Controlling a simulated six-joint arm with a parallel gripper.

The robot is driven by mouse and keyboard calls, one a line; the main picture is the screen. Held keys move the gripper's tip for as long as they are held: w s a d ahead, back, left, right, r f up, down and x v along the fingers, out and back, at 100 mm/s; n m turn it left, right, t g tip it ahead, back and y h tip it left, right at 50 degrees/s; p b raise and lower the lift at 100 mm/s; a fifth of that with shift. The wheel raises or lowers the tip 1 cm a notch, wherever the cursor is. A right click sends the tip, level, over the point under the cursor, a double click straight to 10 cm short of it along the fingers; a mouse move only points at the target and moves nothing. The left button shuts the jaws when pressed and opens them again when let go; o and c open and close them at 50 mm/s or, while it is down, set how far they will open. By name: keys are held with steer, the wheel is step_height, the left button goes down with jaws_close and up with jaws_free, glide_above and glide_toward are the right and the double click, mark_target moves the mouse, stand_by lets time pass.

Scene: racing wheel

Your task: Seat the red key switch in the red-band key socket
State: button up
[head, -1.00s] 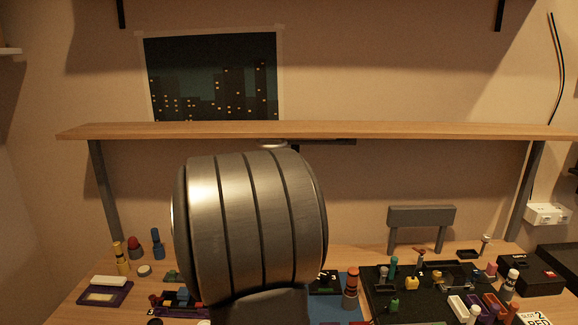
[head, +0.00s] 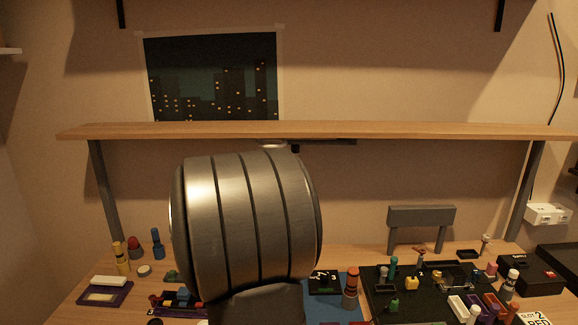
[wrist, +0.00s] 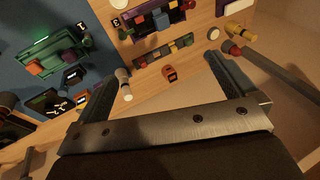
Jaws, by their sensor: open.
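I cannot pick out the red key switch or the red-band key socket for certain. In the head view, a small reddish wing-topped piece (head: 420,251) stands at the back of the black board (head: 385,312). A red-orange banded peg (head: 351,287) stands left of that board, and a red-domed piece (head: 134,242) is at the back left. In the wrist view, my gripper (wrist: 160,68) is open, with nothing held between its fingers. A small orange piece (wrist: 169,73) shows beyond the gap between them. My arm hides the middle of the table and the gripper in the head view.
The black board carries several pegs and blocks. A card reading SLOT 2 RED (head: 534,318) lies front right, near a black box with a red button (head: 550,275). A wooden shelf (head: 400,130) spans above the table. A purple tray (head: 106,292) is at left.

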steer(key=c, duration=1.2)
steer(key=shift+w+a+f+t+h, duration=0.1)
steer(key=shift+w+f+t+h, duration=0.4)
steer(key=shift+w+f, duration=3.1)
steer(key=shift+w+f+t+h, duration=0.25)
steer(key=shift+w+f+h, duration=0.6)
steer(key=shift+w+f, duration=2.75)
steer(key=shift+w+a+f+t+h, duration=0.1)
steer(key=shift+w+f+t+h, duration=0.95)
steer(key=shift+f, duration=4.55)
